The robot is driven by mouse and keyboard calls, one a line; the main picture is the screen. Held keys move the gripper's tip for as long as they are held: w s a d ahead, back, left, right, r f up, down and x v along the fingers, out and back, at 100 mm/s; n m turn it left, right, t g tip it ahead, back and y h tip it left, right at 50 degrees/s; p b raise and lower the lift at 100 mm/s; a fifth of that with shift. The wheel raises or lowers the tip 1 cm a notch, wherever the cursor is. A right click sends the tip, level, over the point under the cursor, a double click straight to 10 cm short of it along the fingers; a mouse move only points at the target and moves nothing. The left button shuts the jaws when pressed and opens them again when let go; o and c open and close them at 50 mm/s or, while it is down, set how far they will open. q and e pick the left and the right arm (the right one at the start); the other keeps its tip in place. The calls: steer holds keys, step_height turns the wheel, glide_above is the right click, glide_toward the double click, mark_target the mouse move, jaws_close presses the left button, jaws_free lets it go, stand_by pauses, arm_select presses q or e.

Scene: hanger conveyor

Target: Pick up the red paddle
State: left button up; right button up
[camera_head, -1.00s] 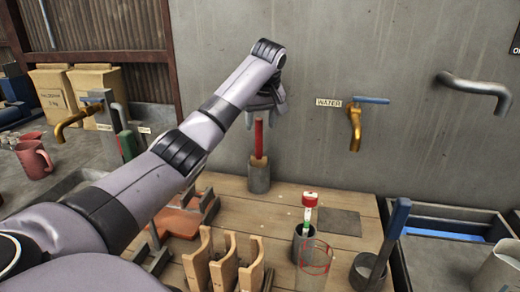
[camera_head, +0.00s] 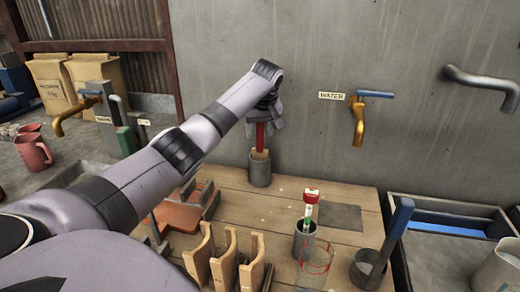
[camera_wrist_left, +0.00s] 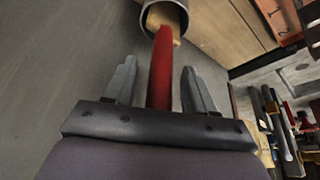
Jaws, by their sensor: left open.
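The red paddle (camera_head: 260,137) stands upright in a grey cylindrical holder (camera_head: 260,173) at the back of the wooden bench, by the wall. Its lower part is wooden and sits inside the holder. My left gripper (camera_head: 265,122) is at the upper part of the red handle. In the left wrist view the red handle (camera_wrist_left: 161,70) runs between the two fingers of the open gripper (camera_wrist_left: 155,85), with a gap visible on each side. The holder also shows there (camera_wrist_left: 165,12). My right gripper is not in view.
A red-capped tube (camera_head: 310,205) stands in a grey cup (camera_head: 304,240) near a clear red-marked beaker (camera_head: 317,257). A blue-handled tool (camera_head: 397,228), wooden racks (camera_head: 225,262) and a brass tap (camera_head: 357,120) are nearby.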

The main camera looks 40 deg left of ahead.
arm_select(q)
jaws_close()
steer(key=shift+r, duration=0.1)
